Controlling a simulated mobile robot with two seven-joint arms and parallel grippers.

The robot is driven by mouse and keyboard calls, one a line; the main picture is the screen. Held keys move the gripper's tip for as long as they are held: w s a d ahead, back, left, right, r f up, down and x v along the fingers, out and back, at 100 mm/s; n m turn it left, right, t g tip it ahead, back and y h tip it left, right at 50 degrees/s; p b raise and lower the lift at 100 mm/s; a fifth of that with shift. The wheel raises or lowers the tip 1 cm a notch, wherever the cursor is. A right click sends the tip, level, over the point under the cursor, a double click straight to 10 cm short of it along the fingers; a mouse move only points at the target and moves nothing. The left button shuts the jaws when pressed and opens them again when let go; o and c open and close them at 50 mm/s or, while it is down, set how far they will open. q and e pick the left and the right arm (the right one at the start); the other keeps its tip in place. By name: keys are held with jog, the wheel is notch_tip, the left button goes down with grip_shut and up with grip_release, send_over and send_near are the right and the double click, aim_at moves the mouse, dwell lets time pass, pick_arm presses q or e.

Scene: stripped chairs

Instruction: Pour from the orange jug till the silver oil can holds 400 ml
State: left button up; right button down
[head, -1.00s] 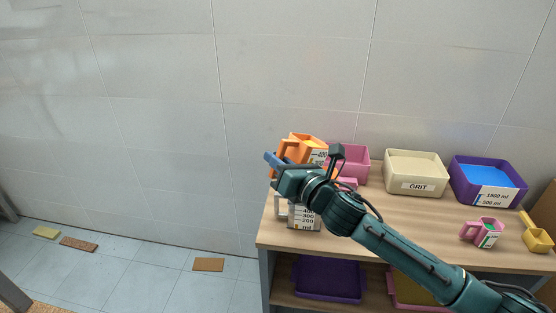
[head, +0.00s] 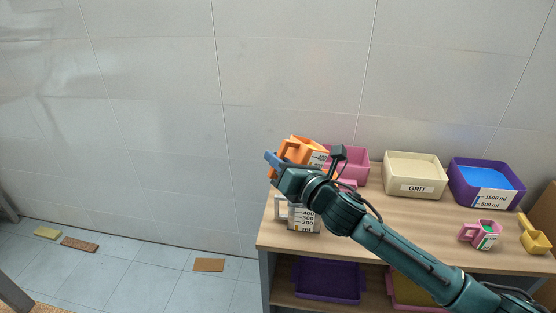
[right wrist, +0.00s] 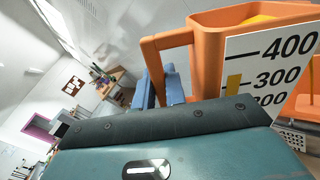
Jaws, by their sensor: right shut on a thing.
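The orange jug (head: 297,152) is held in the air above the left end of the table, tilted toward the right. My right gripper (head: 273,163) is shut on its handle, which also shows in the right wrist view (right wrist: 152,62). In that view the jug's scale (right wrist: 265,70) reads 400, 300 and 200, with a yellow strip near 300 and yellow content inside the rim. The silver oil can (head: 304,217) stands on the table below, its scale facing me. My gripper and arm hide its top, and its level cannot be told. My left gripper is out of view.
On the table (head: 400,228) stand a pink bin (head: 352,160), a cream GRIT bin (head: 414,172), a purple bin (head: 487,188) with blue content, a pink mug (head: 481,235) and a yellow scoop (head: 536,236). A purple tray (head: 327,282) lies on the shelf below.

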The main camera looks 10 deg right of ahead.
aim_at(289, 142)
jog(key=shift+w+d+r+m, duration=0.2)
jog(key=shift+r+m, duration=0.35)
jog(key=shift+m, duration=0.25)
jog(key=shift+w+d+r+m, duration=0.1)
jog(key=shift+d+r+m, duration=0.1)
jog(key=shift+r+m, duration=0.45)
dwell(2.5)
jog(key=shift+w+d+r+m, duration=0.15)
jog(key=shift+d+m, duration=0.3)
jog(key=shift+m, duration=0.45)
jog(key=shift+w+d+r+m, duration=0.1)
jog(key=shift+w+d+m, duration=0.25)
jog(key=shift+m, duration=0.5)
dwell(2.3)
